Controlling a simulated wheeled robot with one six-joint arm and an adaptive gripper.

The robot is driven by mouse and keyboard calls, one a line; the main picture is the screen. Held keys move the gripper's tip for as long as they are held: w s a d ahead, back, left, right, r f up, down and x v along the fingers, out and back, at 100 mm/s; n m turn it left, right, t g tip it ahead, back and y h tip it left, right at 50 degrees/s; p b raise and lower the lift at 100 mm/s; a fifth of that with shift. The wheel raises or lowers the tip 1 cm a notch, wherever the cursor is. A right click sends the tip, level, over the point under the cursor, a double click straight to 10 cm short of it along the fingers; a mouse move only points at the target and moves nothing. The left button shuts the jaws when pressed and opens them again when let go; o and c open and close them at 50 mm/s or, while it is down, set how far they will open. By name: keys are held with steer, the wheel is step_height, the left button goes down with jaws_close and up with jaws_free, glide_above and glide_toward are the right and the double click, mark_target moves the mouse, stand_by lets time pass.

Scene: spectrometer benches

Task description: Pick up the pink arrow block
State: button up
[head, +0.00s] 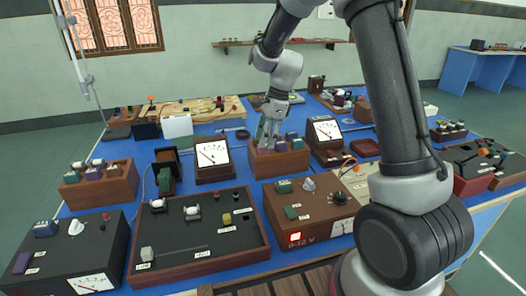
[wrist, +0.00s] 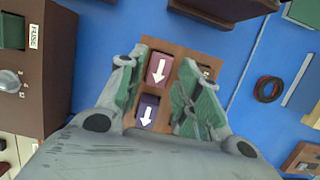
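The pink arrow block (wrist: 157,71) shows in the wrist view, with a white arrow on its face, seated in a brown wooden holder (wrist: 180,50). A purple arrow block (wrist: 147,112) sits in the same holder beside it. My gripper (wrist: 160,62) is open, with its green-padded fingers on either side of the pink block. I cannot tell whether they touch it. In the head view my gripper (head: 268,132) is over the wooden holder (head: 280,164) on the blue bench. The pink block cannot be made out there, likely behind the fingers.
White-faced meters (head: 212,154) and (head: 327,130) stand left and right of the holder. A brown power unit (head: 310,215) is in front. Another wooden block holder (head: 97,190) is at the left. The bench is crowded, with narrow blue gaps.

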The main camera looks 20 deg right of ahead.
steer(key=shift+x, duration=0.95)
steer(key=c, duration=0.7)
steer(key=shift+c, duration=0.2)
